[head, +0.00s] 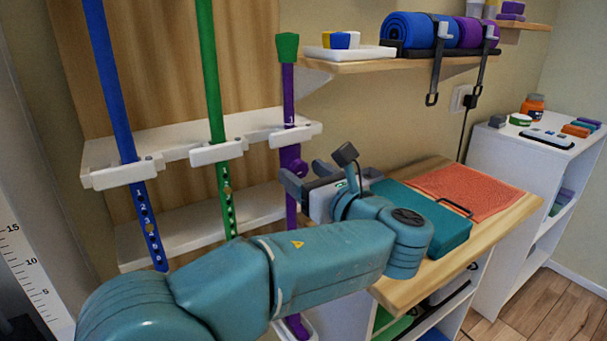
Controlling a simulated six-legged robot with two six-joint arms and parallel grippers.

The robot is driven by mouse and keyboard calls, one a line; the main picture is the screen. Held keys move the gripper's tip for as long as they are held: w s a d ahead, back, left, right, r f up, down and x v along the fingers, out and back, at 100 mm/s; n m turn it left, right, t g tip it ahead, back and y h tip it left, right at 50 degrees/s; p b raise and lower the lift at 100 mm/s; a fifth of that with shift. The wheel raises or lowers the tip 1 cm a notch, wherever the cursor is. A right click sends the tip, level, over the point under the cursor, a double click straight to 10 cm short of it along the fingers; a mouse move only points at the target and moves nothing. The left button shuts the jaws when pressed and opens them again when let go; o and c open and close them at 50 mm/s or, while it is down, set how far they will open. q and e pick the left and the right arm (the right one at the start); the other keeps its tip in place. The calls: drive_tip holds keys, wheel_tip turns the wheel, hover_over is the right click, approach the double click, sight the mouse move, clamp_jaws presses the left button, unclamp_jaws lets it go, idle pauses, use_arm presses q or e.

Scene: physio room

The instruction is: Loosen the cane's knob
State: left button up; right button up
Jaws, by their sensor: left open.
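Three canes stand in a white rack (178,143) against a wood panel: a blue cane (112,80), a green cane (211,70) and a purple cane (289,85) with a green top (287,47). A purple knob (299,167) shows on the purple cane, below the upper rack bar. My left gripper (304,177) is open, with its dark fingers close to this knob. I cannot tell whether they touch it. My left arm and gripper hide part of the purple cane below the knob. My right gripper is not in view.
A wooden bench top (480,232) at right holds a teal case (423,214) and an orange towel (468,190). A shelf (400,65) above carries rolled mats (420,30), and straps (434,75) hang from it. A white cabinet (500,150) with small items stands farther right.

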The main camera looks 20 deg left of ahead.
use_arm(q)
drive_tip(key=shift+w, duration=0.1)
drive_tip(key=c, duration=1)
drive_tip(key=shift+c, duration=0.2)
drive_tip(key=shift+n, duration=3.4)
